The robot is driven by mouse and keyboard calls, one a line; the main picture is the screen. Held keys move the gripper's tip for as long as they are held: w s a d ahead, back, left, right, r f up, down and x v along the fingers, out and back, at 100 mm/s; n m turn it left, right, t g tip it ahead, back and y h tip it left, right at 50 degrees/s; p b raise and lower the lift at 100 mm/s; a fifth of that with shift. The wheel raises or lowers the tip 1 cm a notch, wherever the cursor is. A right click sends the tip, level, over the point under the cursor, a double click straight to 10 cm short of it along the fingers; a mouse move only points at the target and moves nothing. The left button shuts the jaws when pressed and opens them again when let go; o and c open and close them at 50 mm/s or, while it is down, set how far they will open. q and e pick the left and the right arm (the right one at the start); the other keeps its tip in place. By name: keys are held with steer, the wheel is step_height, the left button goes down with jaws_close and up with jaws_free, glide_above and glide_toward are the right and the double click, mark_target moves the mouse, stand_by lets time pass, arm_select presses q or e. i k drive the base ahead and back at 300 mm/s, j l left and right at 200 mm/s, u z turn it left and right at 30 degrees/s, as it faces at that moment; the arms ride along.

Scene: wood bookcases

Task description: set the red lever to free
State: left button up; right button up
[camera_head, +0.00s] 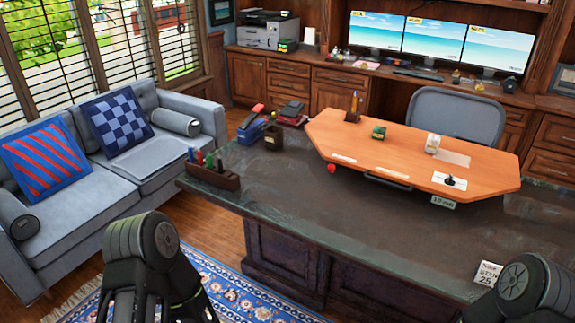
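A small red knob (331,168), which looks like the end of the red lever, shows under the left front edge of the raised orange-brown wooden top (400,150). The rest of the lever is hidden, and its setting cannot be read from here. A small grey label (443,202) hangs at the front edge of the wooden top, with text too small to read surely. Dark parts of my two arms show at the bottom left and bottom right, well apart from the knob. No gripper fingertips can be made out.
The wooden top carries a pen holder (353,108), a green box (379,132), a white roll (432,143) and a black joystick-like piece (448,181). A pen rack (212,176) and a sign (488,273) stand on the dark desk (330,215). A sofa (120,180) is at left.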

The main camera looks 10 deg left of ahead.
mark_target(332, 168)
steer(key=i+j, duration=0.1)
steer(key=j, duration=0.25)
steer(key=i+j, duration=0.15)
steer(key=j, duration=0.2)
steer(key=i+j, duration=0.1)
steer(key=j, duration=0.25)
steer(key=i+j, duration=0.1)
steer(key=j, duration=0.25)
steer(key=i+j, duration=0.15)
steer(key=j, duration=0.15)
steer(key=z, duration=1.15)
